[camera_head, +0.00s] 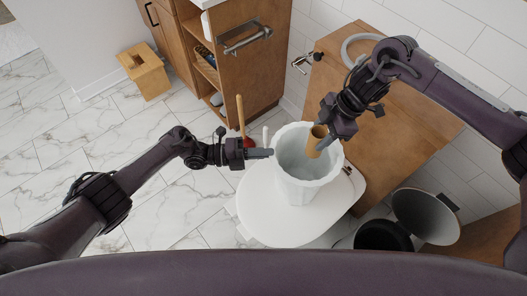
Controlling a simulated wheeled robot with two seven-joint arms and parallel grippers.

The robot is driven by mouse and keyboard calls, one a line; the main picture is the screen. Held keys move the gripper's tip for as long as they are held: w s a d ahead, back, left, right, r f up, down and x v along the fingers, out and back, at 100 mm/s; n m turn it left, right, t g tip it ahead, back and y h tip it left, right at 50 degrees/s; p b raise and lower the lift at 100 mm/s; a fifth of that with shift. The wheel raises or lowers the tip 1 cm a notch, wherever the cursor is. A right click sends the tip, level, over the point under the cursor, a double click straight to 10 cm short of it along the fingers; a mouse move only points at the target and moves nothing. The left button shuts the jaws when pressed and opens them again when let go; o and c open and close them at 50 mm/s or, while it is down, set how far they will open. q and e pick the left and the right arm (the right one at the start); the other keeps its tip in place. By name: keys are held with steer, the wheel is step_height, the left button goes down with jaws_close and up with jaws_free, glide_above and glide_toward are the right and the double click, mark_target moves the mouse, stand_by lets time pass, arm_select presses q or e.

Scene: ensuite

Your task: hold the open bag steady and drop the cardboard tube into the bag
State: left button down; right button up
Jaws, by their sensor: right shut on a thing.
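The pale, pleated open bag (287,184) stands upright on a white rounded surface, with its mouth facing up. The brown cardboard tube (315,142) is held tilted over the right part of the bag's mouth, its lower end within the mouth outline. My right gripper (325,129) is shut on the tube from the upper right. My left gripper (268,153) is at the bag's left rim, fingertips against or very near it. I cannot tell whether its fingers pinch the rim. The bag's inner bottom is partly hidden by the tube.
The white surface looks like a toilet lid (257,219). A plunger (241,117) stands behind my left gripper. A wooden cabinet (245,75) is at the back, a wooden panel (395,130) at right. An open bin (383,236) is at lower right. A wooden stool (145,70) stands far left.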

steer(key=shift+f, duration=2.05)
steer(key=o, duration=1)
steer(key=shift+o, duration=0.2)
steer(key=v, duration=1.2)
steer(key=shift+a, duration=0.1)
